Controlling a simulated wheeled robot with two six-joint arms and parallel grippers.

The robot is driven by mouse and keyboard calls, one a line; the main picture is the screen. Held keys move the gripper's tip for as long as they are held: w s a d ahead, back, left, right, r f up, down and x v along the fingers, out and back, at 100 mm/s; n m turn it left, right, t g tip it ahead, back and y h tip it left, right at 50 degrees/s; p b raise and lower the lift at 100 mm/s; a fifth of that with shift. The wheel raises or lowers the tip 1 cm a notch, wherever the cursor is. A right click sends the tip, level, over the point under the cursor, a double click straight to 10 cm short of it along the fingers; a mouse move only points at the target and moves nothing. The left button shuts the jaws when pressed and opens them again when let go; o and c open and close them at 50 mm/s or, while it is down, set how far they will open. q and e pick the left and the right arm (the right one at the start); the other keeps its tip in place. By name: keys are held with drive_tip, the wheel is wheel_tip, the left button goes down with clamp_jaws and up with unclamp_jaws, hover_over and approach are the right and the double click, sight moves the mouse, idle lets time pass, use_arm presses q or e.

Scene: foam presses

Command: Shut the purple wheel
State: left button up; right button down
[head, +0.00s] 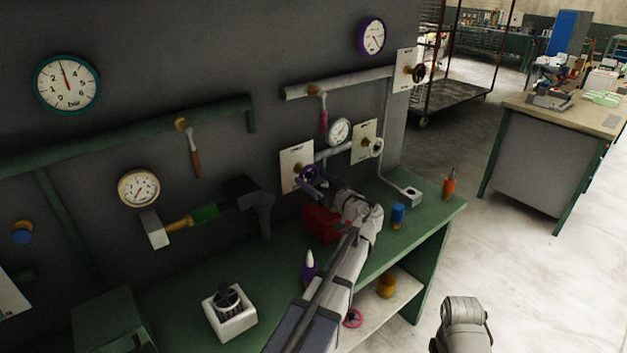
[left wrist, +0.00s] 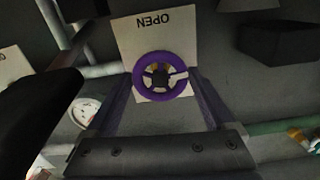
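The purple wheel (head: 308,177) sits on a pale plate (head: 296,158) on the dark wall, above the green bench. In the left wrist view the purple wheel (left wrist: 160,77) is a ring with a dark hub, and its plate (left wrist: 150,35) reads OPEN upside down. My left gripper (head: 318,181) reaches the wheel from the front right. Its two fingers (left wrist: 160,90) are open, one on each side of the wheel, with the rim between the tips. I cannot tell whether they touch it. My right gripper is not in view; part of my right arm shows at the lower right.
A cream wheel (head: 376,147) and a dark wheel (head: 418,73) are mounted to the right. A red box (head: 321,224), a blue-capped item (head: 398,215) and a purple bottle (head: 310,266) stand on the bench close to my left arm.

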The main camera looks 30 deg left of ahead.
use_arm(q)
drive_tip(key=c, duration=0.7)
drive_tip(key=shift+c, duration=0.2)
drive_tip(key=m, duration=0.4)
drive_tip(key=shift+m, duration=0.3)
drive_tip(key=m, duration=0.5)
drive_tip(key=shift+s, duration=0.1)
drive_tip(key=m, duration=0.5)
drive_tip(key=shift+r, duration=0.1)
drive_tip(key=shift+m, duration=2.3)
drive_tip(key=o, duration=1.1)
